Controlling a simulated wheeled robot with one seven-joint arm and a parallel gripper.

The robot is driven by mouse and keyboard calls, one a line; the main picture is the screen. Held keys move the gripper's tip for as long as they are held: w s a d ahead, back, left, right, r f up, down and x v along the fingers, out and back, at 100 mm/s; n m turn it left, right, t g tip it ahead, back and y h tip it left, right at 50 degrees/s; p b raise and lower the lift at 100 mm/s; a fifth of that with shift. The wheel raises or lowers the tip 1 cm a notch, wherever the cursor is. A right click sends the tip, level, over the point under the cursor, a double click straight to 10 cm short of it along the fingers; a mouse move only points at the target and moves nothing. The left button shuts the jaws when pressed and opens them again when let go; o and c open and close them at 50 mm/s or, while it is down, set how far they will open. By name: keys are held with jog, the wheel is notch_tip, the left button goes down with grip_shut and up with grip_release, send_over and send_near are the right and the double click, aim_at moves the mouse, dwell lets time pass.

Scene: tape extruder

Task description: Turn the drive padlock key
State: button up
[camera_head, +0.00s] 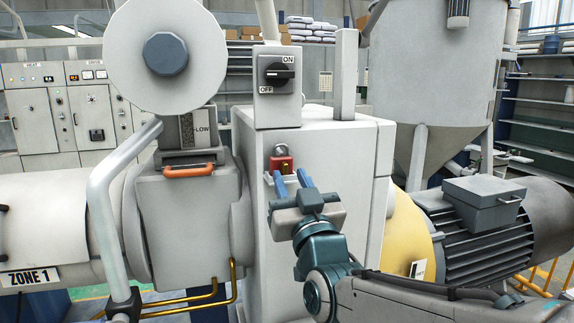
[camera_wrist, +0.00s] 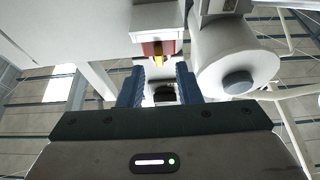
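The drive padlock (camera_head: 281,163) is red with a grey shackle and hangs on the front of the white machine housing, below the ON/OFF switch. In the wrist view the red padlock (camera_wrist: 149,48) shows ahead of the fingers, with a yellow key (camera_wrist: 159,58) at it. My gripper (camera_head: 293,180) is just below and slightly right of the padlock in the head view. In the wrist view my gripper (camera_wrist: 158,82) has its two blue fingers apart with clear space between them. The key lies just beyond the fingertips, and no contact shows.
The ON/OFF switch (camera_head: 279,75) sits above the padlock, its knob turned sideways. A large white wheel (camera_head: 165,55) and an orange handle (camera_head: 188,171) are at the left. A bent grey pipe (camera_head: 105,210) stands further left. The motor (camera_head: 490,235) is at the right.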

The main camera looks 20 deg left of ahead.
aim_at(284, 168)
jog(key=shift+p+x, duration=0.3)
jog(key=shift+x, duration=1.05)
grip_shut()
